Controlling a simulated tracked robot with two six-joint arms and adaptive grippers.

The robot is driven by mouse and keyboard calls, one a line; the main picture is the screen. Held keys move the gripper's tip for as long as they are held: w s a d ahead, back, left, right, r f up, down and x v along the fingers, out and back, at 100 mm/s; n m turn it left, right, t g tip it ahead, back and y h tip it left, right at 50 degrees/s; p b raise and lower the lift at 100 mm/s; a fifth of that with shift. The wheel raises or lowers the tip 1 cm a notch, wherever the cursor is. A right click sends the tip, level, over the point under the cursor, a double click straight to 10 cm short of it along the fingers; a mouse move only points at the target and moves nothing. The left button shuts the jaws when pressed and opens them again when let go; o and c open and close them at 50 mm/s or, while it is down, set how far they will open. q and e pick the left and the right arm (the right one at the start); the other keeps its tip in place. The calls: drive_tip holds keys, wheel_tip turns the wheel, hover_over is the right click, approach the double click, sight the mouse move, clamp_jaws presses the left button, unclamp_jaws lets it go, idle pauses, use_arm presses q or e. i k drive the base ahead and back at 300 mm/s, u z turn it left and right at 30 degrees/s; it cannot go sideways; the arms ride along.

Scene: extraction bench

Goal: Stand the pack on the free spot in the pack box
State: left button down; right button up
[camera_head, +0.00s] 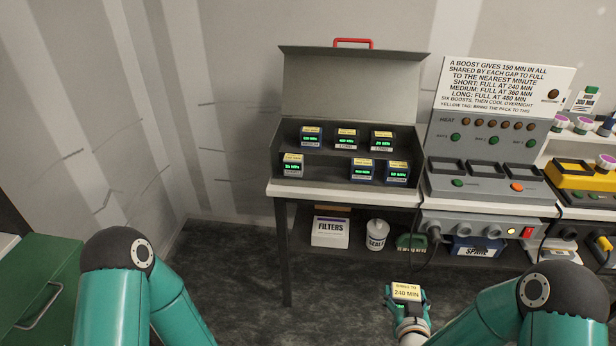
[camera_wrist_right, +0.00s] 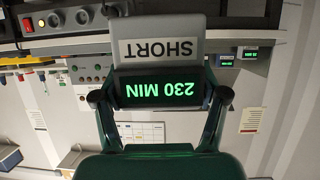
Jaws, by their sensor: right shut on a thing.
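The pack (camera_head: 405,291) is in my right gripper (camera_head: 410,312), low in front of the bench, well below and right of the pack box. In the head view its yellow tag reads "BRING TO 240 MIN". In the right wrist view the pack (camera_wrist_right: 160,60) appears upside down, marked "SHORT" with a green "230 MIN" display, between both fingers of the gripper (camera_wrist_right: 160,96). The pack box (camera_head: 350,84) is an open grey case with its lid up. Its back row holds three packs; its front row holds three, with a gap right of the leftmost. My left gripper is out of view.
A charging console (camera_head: 485,180) with three empty bays stands right of the box. A sign (camera_head: 505,80) rises behind it. A filters box (camera_head: 330,231) and a white tub (camera_head: 376,234) sit on the shelf below. A green cabinet (camera_head: 40,290) is at the left.

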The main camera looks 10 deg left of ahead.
sight(326, 175)
drive_tip(key=u, duration=0.4)
drive_tip(key=i, duration=1)
drive_tip(key=z, duration=0.4)
